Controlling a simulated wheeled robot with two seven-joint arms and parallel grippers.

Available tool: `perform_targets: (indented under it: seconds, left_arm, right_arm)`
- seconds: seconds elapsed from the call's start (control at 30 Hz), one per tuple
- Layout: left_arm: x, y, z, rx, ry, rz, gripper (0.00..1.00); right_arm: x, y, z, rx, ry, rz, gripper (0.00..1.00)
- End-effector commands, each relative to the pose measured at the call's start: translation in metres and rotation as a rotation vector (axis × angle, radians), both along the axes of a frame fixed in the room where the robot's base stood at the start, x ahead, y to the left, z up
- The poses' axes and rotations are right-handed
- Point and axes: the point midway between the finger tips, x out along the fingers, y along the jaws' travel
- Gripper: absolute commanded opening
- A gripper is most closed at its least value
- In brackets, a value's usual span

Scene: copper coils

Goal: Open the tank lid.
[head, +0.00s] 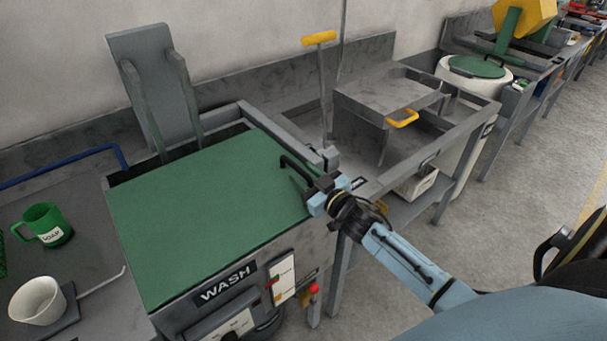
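The wash tank (235,292) stands in front of me, with a "WASH" label on its front. Its flat green lid (205,205) lies down over the tank and looks closed. A dark bar handle (297,168) stands up at the lid's right edge. My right gripper (318,188) is at the near end of this handle, at the lid's right side. Its fingers are small and partly hidden, so I cannot tell whether they are closed around the handle. My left gripper is not in view.
A green soap mug (43,226) and a white cup (38,301) stand on the left counter. A grey bench (465,112) with a yellow-handled tray (390,95) is to the right. A grey upright panel (150,85) rises behind the tank. Floor is clear at right.

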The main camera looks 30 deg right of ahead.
Motion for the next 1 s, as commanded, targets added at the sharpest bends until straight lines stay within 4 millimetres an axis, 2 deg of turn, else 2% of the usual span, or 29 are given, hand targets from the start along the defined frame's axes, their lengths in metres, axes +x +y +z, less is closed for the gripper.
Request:
perform_targets:
  seconds: [0.13, 0.4, 0.47, 0.7, 1.0]
  left_arm:
    - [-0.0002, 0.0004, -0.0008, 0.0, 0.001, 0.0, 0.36]
    - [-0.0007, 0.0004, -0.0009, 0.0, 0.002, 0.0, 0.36]
    - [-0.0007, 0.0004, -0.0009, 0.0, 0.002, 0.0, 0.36]
    - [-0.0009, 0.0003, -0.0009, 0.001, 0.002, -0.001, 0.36]
    - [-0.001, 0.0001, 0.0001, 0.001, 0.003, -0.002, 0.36]
  right_arm:
    - [0.0082, 0.0005, -0.0001, 0.001, 0.001, -0.001, 0.36]
    - [0.0095, 0.0009, 0.0001, 0.002, 0.001, 0.0, 0.36]
    - [0.0094, 0.0009, 0.0001, 0.002, 0.0, 0.0, 0.31]
    - [0.0092, 0.0007, 0.0001, 0.001, 0.0, -0.001, 0.0]
    - [0.0096, 0.0005, 0.0015, -0.002, 0.0, -0.001, 0.0]
